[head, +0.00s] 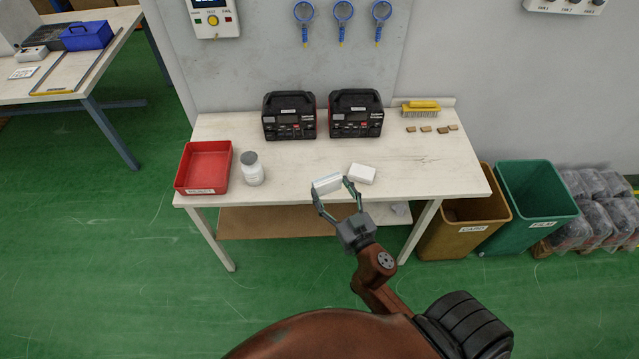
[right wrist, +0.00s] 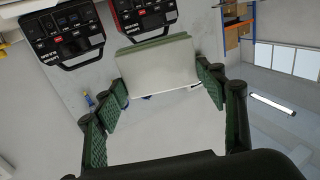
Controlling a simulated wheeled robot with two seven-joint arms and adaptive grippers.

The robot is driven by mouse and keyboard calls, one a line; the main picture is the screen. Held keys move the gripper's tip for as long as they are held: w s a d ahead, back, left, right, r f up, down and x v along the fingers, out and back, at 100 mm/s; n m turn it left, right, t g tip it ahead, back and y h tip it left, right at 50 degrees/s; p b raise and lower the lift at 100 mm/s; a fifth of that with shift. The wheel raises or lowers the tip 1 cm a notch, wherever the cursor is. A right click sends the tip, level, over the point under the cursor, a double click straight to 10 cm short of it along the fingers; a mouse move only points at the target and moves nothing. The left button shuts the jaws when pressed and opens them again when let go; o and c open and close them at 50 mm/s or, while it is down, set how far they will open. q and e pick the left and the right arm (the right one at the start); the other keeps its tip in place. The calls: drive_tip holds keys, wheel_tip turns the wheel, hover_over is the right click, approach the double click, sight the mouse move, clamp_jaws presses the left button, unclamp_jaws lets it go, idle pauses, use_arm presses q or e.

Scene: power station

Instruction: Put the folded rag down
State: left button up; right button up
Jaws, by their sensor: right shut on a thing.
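My right gripper (head: 332,188) is shut on the folded rag (head: 326,184), a pale, flat block with a greenish edge. It is at the front edge of the white workbench (head: 290,182). In the right wrist view the rag (right wrist: 155,68) sits between the two green-padded fingers (right wrist: 158,92). I cannot tell whether the rag touches the bench top. A white block (head: 362,174) lies on the bench just right of the rag. My left gripper is not in view.
A red tray (head: 180,183) and a white jar (head: 252,170) stand at the left. Two black power units (head: 289,115) (head: 355,113) stand at the back. A yellow brush (head: 421,107) and several small brown pieces (head: 426,129) lie at the right. Bins (head: 462,225) (head: 528,205) stand beside the bench.

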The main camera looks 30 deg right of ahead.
sight(326, 179)
drive_tip(key=w+d+f+b, duration=0.1)
drive_tip(key=w+f, duration=0.1)
drive_tip(key=w, duration=0.1)
drive_tip(key=w+d+f+b, duration=0.1)
drive_tip(key=w+f, duration=0.2)
drive_tip(key=w, duration=0.1)
drive_tip(key=w+d+f+b, duration=0.1)
drive_tip(key=w+f+b, duration=0.1)
drive_tip(key=w+f, duration=0.1)
drive_tip(key=shift+w+d, duration=0.15)
drive_tip(key=shift+d, duration=0.25)
drive_tip(key=shift+w+d+f, duration=0.15)
drive_tip(key=shift+w+f, duration=0.15)
drive_tip(key=shift+f, duration=0.15)
drive_tip(key=f+b, duration=0.1)
drive_tip(key=f, duration=0.1)
drive_tip(key=f+b, duration=0.1)
drive_tip(key=shift+w+f+b, duration=0.25)
drive_tip(key=shift+f+b, duration=0.05)
drive_tip(key=shift+b, duration=0.05)
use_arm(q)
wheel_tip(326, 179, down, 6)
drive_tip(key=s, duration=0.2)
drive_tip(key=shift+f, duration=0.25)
use_arm(e)
drive_tip(key=shift+r, duration=0.1)
